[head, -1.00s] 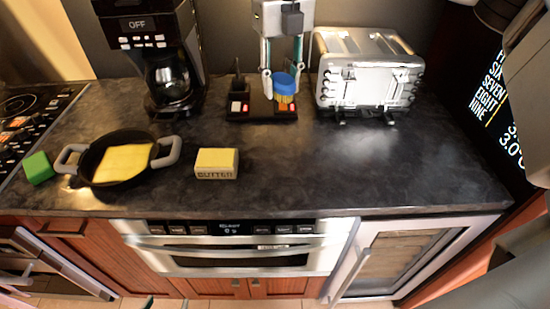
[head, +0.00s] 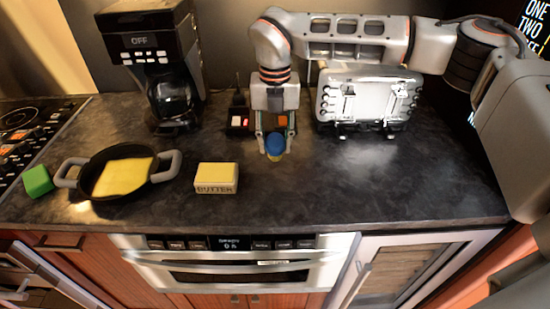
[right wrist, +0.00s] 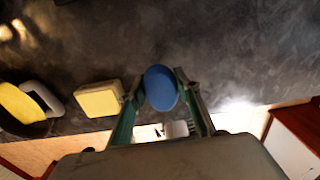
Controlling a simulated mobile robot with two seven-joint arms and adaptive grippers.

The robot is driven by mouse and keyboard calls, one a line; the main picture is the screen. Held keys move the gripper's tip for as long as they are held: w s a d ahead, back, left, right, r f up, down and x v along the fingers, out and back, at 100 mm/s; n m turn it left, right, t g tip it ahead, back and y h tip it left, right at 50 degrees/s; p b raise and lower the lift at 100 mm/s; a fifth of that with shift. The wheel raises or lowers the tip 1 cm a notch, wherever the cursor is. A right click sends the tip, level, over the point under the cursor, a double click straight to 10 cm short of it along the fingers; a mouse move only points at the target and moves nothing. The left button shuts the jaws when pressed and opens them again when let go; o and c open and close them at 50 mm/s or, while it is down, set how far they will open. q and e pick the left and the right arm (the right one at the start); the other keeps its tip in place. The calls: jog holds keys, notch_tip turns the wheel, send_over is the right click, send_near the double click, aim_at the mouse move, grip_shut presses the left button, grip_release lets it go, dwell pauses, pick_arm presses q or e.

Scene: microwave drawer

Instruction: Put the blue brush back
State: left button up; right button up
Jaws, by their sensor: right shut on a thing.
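The blue brush (head: 275,143) has a round blue top and a yellowish lower part. My right gripper (head: 274,141) is shut on it, above the counter in front of a dark base with lit red and white squares (head: 239,122). In the right wrist view, the brush's blue top (right wrist: 161,88) sits between the two fingertips (right wrist: 160,92). My right arm and gripper partly hide the dark base. I cannot tell whether the brush touches the counter. My left gripper is not in view.
A coffee maker (head: 160,65) stands at the back left and a silver toaster (head: 367,105) to the right of the gripper. A butter block (head: 216,177), a pan (head: 85,182) and a green cube (head: 37,181) stand at the front left. The counter's right front (head: 400,185) is clear.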

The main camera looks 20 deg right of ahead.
aim_at(275, 170)
jog(key=shift+f, duration=3)
jog(key=shift+f, duration=0.15)
jog(key=o, duration=1.2)
notch_tip(275, 170, up, 12)
jog(key=shift+r+b, duration=0.2)
jog(key=shift+b, duration=0.15)
